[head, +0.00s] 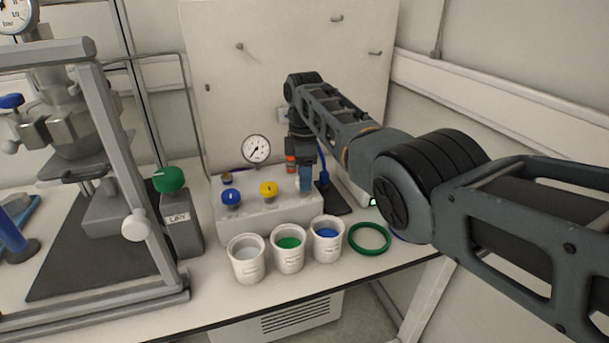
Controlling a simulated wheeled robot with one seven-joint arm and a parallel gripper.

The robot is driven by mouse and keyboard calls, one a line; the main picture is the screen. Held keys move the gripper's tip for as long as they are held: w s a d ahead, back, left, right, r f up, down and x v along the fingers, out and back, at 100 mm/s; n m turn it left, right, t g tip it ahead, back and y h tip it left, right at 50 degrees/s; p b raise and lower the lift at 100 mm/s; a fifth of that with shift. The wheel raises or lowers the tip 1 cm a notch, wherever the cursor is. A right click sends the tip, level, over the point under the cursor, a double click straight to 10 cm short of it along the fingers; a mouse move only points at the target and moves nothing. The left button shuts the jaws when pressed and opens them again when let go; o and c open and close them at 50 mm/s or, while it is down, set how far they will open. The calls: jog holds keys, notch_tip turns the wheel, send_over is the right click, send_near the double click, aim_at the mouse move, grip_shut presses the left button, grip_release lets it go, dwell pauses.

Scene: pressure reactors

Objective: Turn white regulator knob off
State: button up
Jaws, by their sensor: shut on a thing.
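A pale regulator block (270,213) stands on the bench, with a blue knob (231,197) at its left and a yellow knob (268,189) in the middle. My gripper (305,181) reaches down to the right end of the block, to the right of the yellow knob. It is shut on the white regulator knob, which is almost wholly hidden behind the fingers. The knob's turn position cannot be told. A round pressure gauge (256,149) stands behind the block; its small markings are too small to read.
Cups with clear (247,259), green (289,255) and blue (327,240) contents stand close before the block. A green ring (369,238) lies to their right. A framed reactor (86,117) and a box with a green knob (169,180) stand left. A cabinet panel (265,75) is behind.

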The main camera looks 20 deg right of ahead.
jog(key=shift+n, duration=0.5)
jog(key=o, duration=1.1)
jog(key=shift+c, duration=0.2)
jog(key=shift+r, duration=0.1)
notch_tip(320, 180, up, 8)
jog(key=shift+f+b, duration=0.15)
jog(key=shift+b, duration=0.15)
jog(key=shift+f, duration=0.1)
